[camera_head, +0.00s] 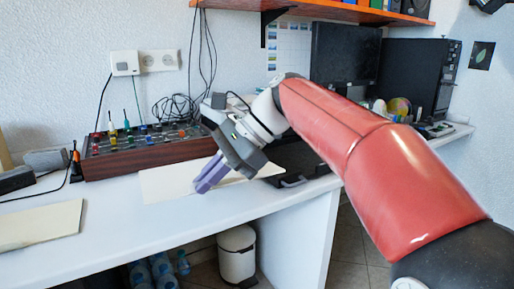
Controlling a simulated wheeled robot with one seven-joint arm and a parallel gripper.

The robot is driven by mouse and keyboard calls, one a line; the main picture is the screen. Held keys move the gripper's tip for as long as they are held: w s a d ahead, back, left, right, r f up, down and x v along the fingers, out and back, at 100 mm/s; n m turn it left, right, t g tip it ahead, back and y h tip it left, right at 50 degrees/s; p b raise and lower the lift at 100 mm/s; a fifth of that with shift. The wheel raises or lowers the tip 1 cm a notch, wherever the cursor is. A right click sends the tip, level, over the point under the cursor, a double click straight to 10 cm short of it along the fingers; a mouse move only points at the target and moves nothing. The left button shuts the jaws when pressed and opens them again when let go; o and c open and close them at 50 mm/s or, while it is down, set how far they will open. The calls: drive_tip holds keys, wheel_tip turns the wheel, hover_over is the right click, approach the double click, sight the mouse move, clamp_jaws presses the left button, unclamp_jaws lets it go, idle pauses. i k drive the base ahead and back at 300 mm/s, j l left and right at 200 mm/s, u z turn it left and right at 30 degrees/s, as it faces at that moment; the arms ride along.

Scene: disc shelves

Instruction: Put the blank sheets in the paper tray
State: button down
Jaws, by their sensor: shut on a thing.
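A second cream stack of blank sheets (40,226) lies flat on the desk at the far left. A black tray (291,182), which looks like the paper tray, is to the right of my gripper, largely hidden behind my arm.
A wooden mixer-like box with knobs (150,154) stands at the back. A monitor (342,55) and a black computer case (418,73) stand at the back right. The white desk (115,215) is clear between the two stacks. A bin (237,255) is below.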

sight(296, 159)
drive_tip(key=k+l, duration=0.15)
drive_tip(key=l, duration=0.2)
drive_tip(key=k+l, duration=0.2)
drive_tip(key=l, duration=0.15)
drive_tip(key=k+l, duration=0.15)
drive_tip(key=l, duration=0.2)
drive_tip(key=k+l, duration=0.15)
drive_tip(key=l, duration=0.2)
